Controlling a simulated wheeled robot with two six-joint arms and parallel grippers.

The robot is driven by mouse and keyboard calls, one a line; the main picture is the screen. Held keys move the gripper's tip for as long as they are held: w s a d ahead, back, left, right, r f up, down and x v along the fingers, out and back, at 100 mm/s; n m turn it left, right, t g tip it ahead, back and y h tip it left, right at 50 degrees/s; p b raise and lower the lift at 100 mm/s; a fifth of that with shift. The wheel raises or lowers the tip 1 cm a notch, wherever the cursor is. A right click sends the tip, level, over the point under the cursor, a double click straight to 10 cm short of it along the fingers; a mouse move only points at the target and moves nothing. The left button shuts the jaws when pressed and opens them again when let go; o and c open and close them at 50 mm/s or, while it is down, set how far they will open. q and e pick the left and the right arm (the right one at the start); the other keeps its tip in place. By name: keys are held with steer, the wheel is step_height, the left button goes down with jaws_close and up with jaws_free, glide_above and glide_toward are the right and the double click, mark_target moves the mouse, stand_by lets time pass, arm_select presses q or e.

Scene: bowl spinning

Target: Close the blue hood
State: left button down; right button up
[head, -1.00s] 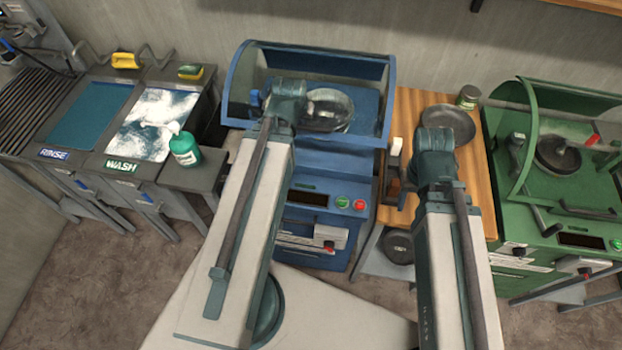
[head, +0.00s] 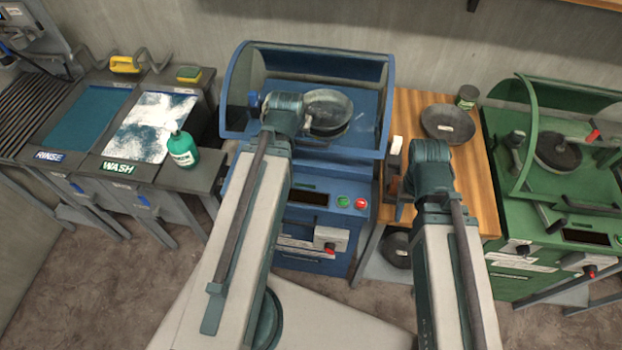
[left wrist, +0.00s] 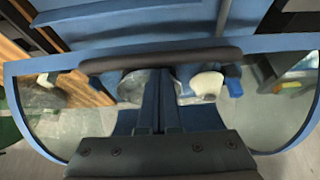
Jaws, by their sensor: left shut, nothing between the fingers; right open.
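The blue machine (head: 268,195) stands in the middle of the head view. Its blue hood (head: 238,75) has curved side frames and a dark window at the back, and it appears raised above a round metal bowl (head: 328,104). In the left wrist view the hood frame (left wrist: 285,43) spans the picture and carries a dark handle (left wrist: 110,62). My left gripper (left wrist: 160,75) is shut and empty, its fingertips just below the handle in that picture. I cannot tell whether they touch it. In the head view my arm hides the left fingers.
A wooden counter (head: 478,195) with a dark pan (head: 448,124) and a small jar (head: 467,97) stands right of the blue machine. A green machine (head: 515,255) is further right. The wash station (head: 185,180) with a green bottle (head: 182,149) is at left.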

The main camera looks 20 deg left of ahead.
arm_select(q)
steer(key=shift+w+a+r, duration=0.1)
steer(key=shift+w, duration=0.2)
steer(key=shift+w+r+p, duration=0.2)
steer(key=shift+r+p, duration=0.8)
steer(key=shift+p, duration=0.2)
step_height(320, 180, up, 8)
steer(key=p, duration=0.7)
steer(key=shift+s+f+p, duration=0.2)
steer(key=shift+s+p, duration=0.05)
steer(key=shift+p, duration=0.1)
steer(key=shift+f, duration=0.1)
steer(key=s+d+f+m+g+b, duration=0.2)
steer(key=s+d+f+b, duration=0.1)
steer(key=d, duration=0.4)
steer(key=s+d+f+m+g+b, duration=0.2)
steer(key=s+d+f+b, duration=0.2)
steer(key=d, duration=0.4)
steer(key=s+d+f+m+g+b, duration=0.2)
steer(key=s+d+f+b, duration=0.2)
steer(key=d, duration=0.4)
step_height(320, 180, down, 3)
steer(key=shift+s+r, duration=0.1)
steer(key=shift+s, duration=0.4)
